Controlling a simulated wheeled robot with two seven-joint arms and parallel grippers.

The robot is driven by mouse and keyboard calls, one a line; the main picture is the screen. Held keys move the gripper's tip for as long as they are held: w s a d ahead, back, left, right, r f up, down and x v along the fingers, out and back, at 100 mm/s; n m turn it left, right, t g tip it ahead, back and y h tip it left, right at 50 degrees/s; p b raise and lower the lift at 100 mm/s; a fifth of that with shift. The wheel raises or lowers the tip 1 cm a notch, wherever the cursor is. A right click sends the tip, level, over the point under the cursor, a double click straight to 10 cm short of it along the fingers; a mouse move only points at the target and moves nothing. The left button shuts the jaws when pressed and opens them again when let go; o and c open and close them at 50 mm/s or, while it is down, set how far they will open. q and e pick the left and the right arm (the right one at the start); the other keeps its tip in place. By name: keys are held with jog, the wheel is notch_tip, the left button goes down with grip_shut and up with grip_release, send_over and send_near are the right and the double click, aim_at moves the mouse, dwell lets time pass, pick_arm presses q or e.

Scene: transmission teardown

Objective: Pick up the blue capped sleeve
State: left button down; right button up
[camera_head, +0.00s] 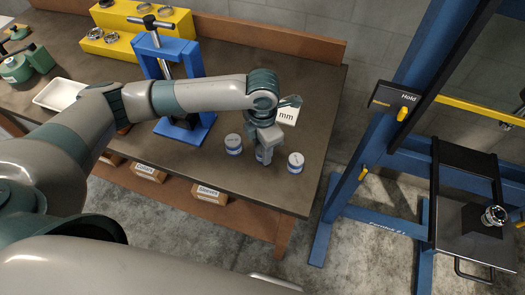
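Small white-and-blue capped sleeves stand upright on the brown workbench (200,150). One sleeve (233,144) is left of my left gripper (264,151), and another sleeve (295,163) is to its right. A third sleeve (261,157) is directly under the gripper and mostly hidden by it; only a blue-and-white edge shows. My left gripper points down over this middle sleeve. Its fingers are too hidden to tell whether they are open or shut, or whether they touch the sleeve. My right gripper is out of view.
A blue press (180,55) stands behind-left of the sleeves. A sign marked "mm" (287,114) is just behind the gripper. A white tray (60,94) and a yellow stepped rack (165,32) lie further left. A blue frame (345,195) stands right, beyond the bench edge.

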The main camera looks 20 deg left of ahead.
pick_arm(q)
jog(key=shift+r, duration=0.1)
jog(key=shift+r+b, duration=0.4)
jog(key=shift+r, duration=0.05)
jog(key=r+b, duration=0.1)
jog(key=d+r, duration=0.1)
jog(key=r, duration=0.1)
jog(key=shift+w+r+b, duration=0.15)
jog(key=shift+b, duration=0.2)
jog(key=w+d+r+b, duration=0.2)
jog(key=d+r, duration=0.4)
jog(key=d, duration=0.4)
jog(key=shift+d+r+b, duration=0.25)
jog(key=shift+r+b, duration=0.1)
jog(key=shift+b, duration=0.4)
jog(key=shift+w, duration=0.1)
